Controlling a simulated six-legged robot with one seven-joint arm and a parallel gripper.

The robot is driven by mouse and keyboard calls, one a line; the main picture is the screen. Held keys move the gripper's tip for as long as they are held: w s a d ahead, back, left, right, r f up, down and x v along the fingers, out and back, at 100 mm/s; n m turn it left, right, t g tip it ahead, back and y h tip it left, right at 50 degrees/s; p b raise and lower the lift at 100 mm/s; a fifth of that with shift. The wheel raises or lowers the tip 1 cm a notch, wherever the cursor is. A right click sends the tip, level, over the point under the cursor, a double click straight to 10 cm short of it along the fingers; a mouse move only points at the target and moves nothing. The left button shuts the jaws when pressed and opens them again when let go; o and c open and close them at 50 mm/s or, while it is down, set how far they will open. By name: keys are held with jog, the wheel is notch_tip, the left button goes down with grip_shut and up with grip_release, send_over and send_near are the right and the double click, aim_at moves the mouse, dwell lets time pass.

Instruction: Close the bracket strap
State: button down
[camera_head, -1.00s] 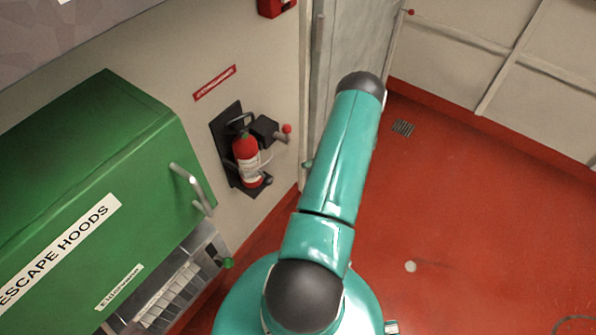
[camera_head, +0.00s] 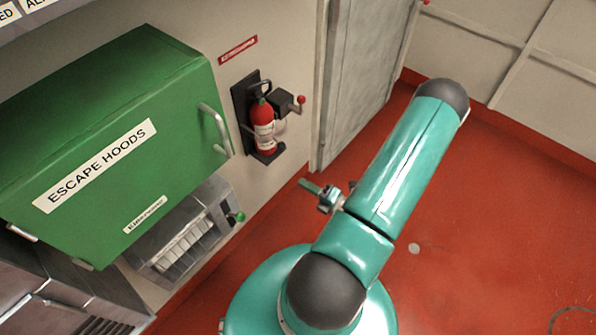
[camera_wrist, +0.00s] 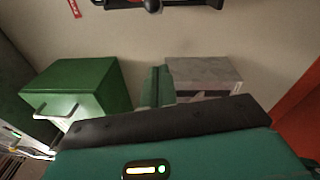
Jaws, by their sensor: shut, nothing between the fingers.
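The red fire extinguisher (camera_head: 263,128) stands upright in a black wall bracket (camera_head: 243,100). A dark strap block (camera_head: 284,102) juts out at the bracket's right side, with a short lever ending in a red knob (camera_head: 301,99). I cannot tell how the strap sits around the extinguisher. Only the bracket's dark lower part (camera_wrist: 153,5) shows at the top edge of the wrist view. My gripper (camera_head: 310,187) is shut and empty, low and right of the bracket, apart from it, partly behind my arm. Its green fingers (camera_wrist: 156,75) stand close together in the wrist view.
A green escape hoods cabinet (camera_head: 110,140) with a metal handle (camera_head: 214,128) is left of the extinguisher. Below it is a grey unit (camera_head: 180,240) with a green knob (camera_head: 238,217). A grey door (camera_head: 365,80) stands right. Red floor (camera_head: 500,200) is open at right.

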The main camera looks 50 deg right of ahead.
jog(key=w+d+r, duration=0.1)
jog(key=w+d, duration=0.1)
jog(key=w, duration=0.9)
jog(key=shift+w+d, duration=0.3)
jog(key=shift+d, duration=0.05)
jog(key=shift+d, duration=0.1)
jog(key=shift+w+d+n+g+y, duration=0.15)
jog(key=shift+d+n+y, duration=0.25)
jog(key=shift+d+y, duration=0.4)
jog(key=shift+w+d+n+g+y, duration=0.15)
jog(key=shift+d+n+y, duration=0.25)
jog(key=shift+d+y, duration=0.4)
jog(key=shift+d+h, duration=0.15)
jog(key=shift+h, duration=0.15)
